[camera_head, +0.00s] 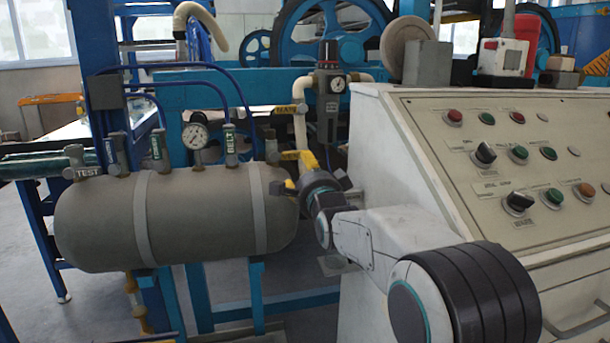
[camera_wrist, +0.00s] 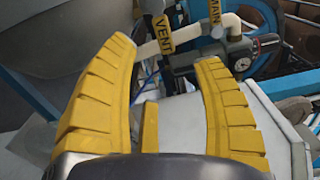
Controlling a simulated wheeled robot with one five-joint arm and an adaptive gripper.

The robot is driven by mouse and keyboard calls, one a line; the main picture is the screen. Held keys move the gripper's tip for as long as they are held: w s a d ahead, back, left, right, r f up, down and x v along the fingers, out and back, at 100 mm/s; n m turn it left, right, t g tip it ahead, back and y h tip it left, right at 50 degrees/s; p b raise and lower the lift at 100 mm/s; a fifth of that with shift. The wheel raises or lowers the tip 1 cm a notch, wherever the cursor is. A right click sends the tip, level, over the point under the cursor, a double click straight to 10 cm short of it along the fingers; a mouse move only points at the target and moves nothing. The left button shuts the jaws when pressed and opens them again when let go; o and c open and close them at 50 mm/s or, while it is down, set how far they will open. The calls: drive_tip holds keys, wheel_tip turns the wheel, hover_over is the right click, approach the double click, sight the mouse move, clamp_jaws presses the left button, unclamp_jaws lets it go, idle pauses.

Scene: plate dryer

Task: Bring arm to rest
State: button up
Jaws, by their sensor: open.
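My gripper (camera_head: 289,171) has yellow ribbed fingers and is at the right end of the grey tank (camera_head: 194,220) in the head view, between the tank and the control console (camera_head: 400,140). In the wrist view, the gripper (camera_wrist: 166,50) shows its two fingers spread apart with nothing held between them. A yellow VENT tag (camera_wrist: 163,34) and a MAIN tag (camera_wrist: 214,12) on the piping show beyond the fingertips. My white arm reaches from the lower right of the head view toward the tank's right end. Whether a fingertip touches the tank or pipe cannot be told.
A pressure gauge (camera_head: 195,136) and several labelled valves top the tank. A regulator with a gauge (camera_head: 330,100) stands behind my gripper. The console carries buttons and knobs close to my arm. Blue frame legs (camera_head: 257,296) stand below the tank. Some open floor shows at left.

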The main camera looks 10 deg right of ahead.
idle(0.3)
drive_tip(key=s+r+n+g+p, duration=0.4)
drive_tip(key=s+n+g+p, duration=0.1)
drive_tip(key=s+p, duration=0.7)
drive_tip(key=s+r+n+g+p, duration=0.4)
drive_tip(key=s+n+p, duration=0.3)
drive_tip(key=s+p, duration=0.5)
drive_tip(key=s+r+n+g+p, duration=0.5)
drive_tip(key=s+p, duration=0.7)
drive_tip(key=s, duration=0.6)
drive_tip(key=shift+a+r+n+g, duration=0.25)
drive_tip(key=shift+a+n+g, duration=0.05)
drive_tip(key=shift+n, duration=0.3)
drive_tip(key=shift+o, duration=0.2)
